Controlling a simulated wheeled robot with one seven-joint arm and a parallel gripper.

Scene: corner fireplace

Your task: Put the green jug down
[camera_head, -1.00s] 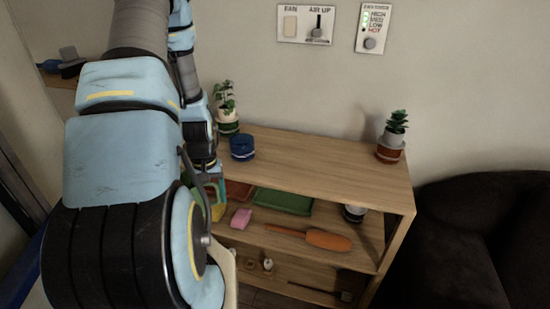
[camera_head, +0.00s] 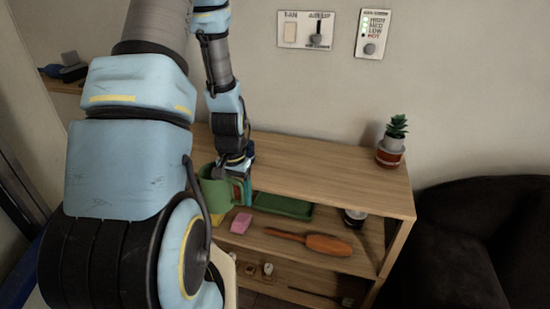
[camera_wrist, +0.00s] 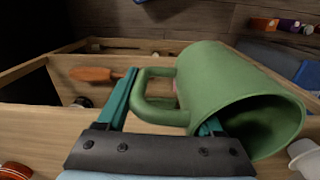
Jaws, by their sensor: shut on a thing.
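The green jug (camera_head: 214,192) is a wide cup shape with a loop handle. In the head view it looks roughly upright, at the front left edge of the shelf unit's top (camera_head: 320,165). I cannot tell whether it touches the wood. My gripper (camera_head: 240,178) is on the right of the jug, at its handle. In the wrist view the jug (camera_wrist: 222,80) fills the right half with its open mouth toward the lower right. The teal fingers of my gripper (camera_wrist: 168,100) are on either side of the handle, and the jug hides much of the right finger.
A succulent in a pot (camera_head: 391,150) stands at the top's right end. The top between it and my arm is clear. The shelf below holds a green tray (camera_head: 284,206), a pink block (camera_head: 241,222) and an orange-handled tool (camera_head: 325,243). A dark sofa (camera_head: 470,230) stands right.

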